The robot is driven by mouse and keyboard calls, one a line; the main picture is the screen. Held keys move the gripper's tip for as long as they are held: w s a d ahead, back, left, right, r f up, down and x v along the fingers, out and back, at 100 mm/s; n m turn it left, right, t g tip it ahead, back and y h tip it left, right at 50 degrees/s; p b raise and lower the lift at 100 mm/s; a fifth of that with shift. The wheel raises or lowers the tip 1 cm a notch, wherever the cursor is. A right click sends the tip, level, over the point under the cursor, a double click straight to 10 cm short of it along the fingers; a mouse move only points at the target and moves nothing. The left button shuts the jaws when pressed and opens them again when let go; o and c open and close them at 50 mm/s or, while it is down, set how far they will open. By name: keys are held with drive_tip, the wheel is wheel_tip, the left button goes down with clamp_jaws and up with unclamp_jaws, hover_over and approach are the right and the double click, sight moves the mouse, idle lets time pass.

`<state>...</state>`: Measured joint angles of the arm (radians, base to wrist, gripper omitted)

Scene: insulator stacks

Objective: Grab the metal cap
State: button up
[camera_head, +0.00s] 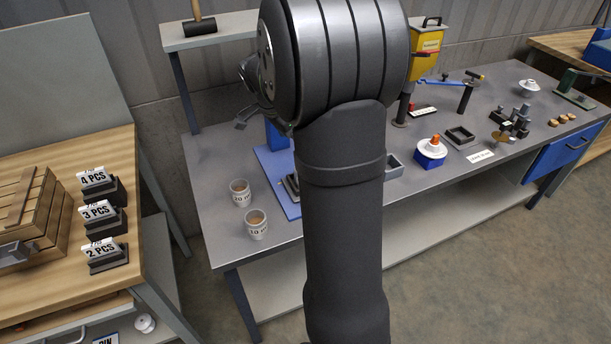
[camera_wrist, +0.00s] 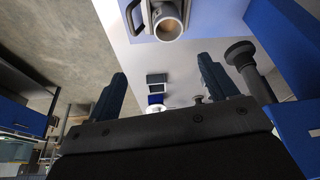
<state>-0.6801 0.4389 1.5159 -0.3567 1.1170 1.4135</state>
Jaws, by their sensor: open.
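A grey metal cup-shaped piece (camera_wrist: 169,24), which looks like the metal cap, shows at the top of the wrist view. Its round opening faces the camera, with a brownish inside. It sits at a dark holder (camera_wrist: 147,14) on a blue mat (camera_wrist: 205,14). My gripper (camera_wrist: 163,68) is open, its two dark fingers apart with nothing between them. In the wrist view the cap lies beyond the fingertips, apart from them.
A dark round-topped post (camera_wrist: 240,56) and a blue upright body (camera_wrist: 285,50) stand close to the right finger. Two labelled cups (camera_head: 241,193) (camera_head: 257,224) stand left of the mat. A grey tray (camera_wrist: 157,78) and a blue block with a white-and-orange piece (camera_head: 430,154) lie further right.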

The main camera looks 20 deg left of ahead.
drive_tip(key=shift+w+d+f+n+t, duration=0.35)
drive_tip(key=shift+w+f, duration=0.5)
drive_tip(key=shift+f, duration=1.75)
drive_tip(key=shift+w+d+f+n+t, duration=0.1)
drive_tip(key=shift+w+f+n+t, duration=0.55)
drive_tip(key=shift+f, duration=2)
drive_tip(key=shift+w+d+f+n+t, duration=0.1)
drive_tip(key=shift+w+d+f+t, duration=0.15)
drive_tip(key=shift+w+f, duration=1.6)
drive_tip(key=shift+s+f, duration=0.7)
drive_tip(key=shift+s, duration=0.1)
drive_tip(key=c, duration=1.3)
